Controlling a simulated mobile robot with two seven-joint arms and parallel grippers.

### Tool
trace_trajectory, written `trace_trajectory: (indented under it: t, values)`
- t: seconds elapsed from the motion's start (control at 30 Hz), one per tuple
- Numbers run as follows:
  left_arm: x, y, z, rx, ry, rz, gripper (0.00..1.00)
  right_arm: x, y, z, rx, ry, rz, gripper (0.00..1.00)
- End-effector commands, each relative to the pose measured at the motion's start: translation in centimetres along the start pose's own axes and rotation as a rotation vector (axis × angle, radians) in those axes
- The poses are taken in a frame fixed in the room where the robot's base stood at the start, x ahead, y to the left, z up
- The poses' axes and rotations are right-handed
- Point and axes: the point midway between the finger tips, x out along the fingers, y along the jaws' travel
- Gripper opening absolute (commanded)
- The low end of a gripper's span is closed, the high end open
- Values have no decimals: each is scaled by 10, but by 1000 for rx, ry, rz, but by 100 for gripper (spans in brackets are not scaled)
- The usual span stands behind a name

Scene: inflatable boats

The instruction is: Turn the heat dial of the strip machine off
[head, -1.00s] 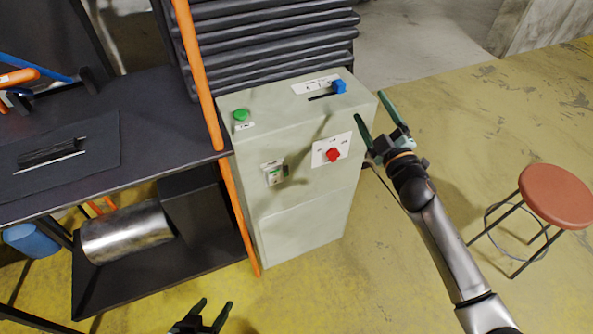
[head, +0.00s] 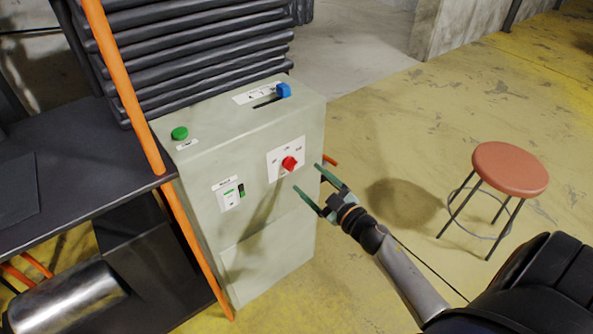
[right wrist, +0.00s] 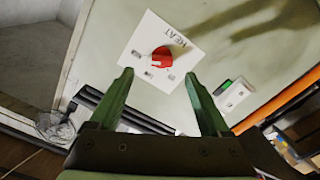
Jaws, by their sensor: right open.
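The strip machine (head: 240,225) is a pale grey-green cabinet in the middle of the head view. Its heat dial (head: 289,163) is a red knob on a white plate on the front face. In the right wrist view the dial (right wrist: 162,57) lies ahead of and between my fingers, on a plate marked HEAT. My right gripper (head: 308,180) is open and empty, just in front of and slightly right of the dial, apart from it. In the right wrist view both green fingers (right wrist: 160,90) are spread. My left gripper is out of the head view.
The machine also carries a green button (head: 180,133), a blue slider knob (head: 283,90) and a small switch panel (head: 228,193). An orange post (head: 125,90) stands at its left, beside a dark bench (head: 70,180). A red stool (head: 510,168) stands right on open floor.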

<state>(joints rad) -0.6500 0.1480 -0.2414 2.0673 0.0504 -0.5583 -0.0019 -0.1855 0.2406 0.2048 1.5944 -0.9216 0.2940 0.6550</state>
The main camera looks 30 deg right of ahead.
Motion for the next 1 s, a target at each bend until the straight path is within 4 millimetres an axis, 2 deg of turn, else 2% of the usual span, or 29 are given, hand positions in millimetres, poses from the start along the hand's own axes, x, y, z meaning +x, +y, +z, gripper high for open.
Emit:
trace_trajectory:
  t: [0.1, 0.3, 0.5, 0.73, 0.77, 1.0]
  values:
    - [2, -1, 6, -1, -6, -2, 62, 23, 0, 0, -1, 2, 2, 81]
    - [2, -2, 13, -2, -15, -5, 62, 48, 0, 1, 0, 0, 1, 81]
    - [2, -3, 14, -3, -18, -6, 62, 56, 0, 0, 0, 0, 0, 81]
    - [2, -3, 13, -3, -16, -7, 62, 57, 0, 0, 0, -1, 0, 81]
    - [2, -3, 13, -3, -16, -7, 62, 57, 0, 0, 0, -1, 0, 80]
    - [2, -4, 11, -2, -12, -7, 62, 57, 0, 0, 0, 0, 0, 53]
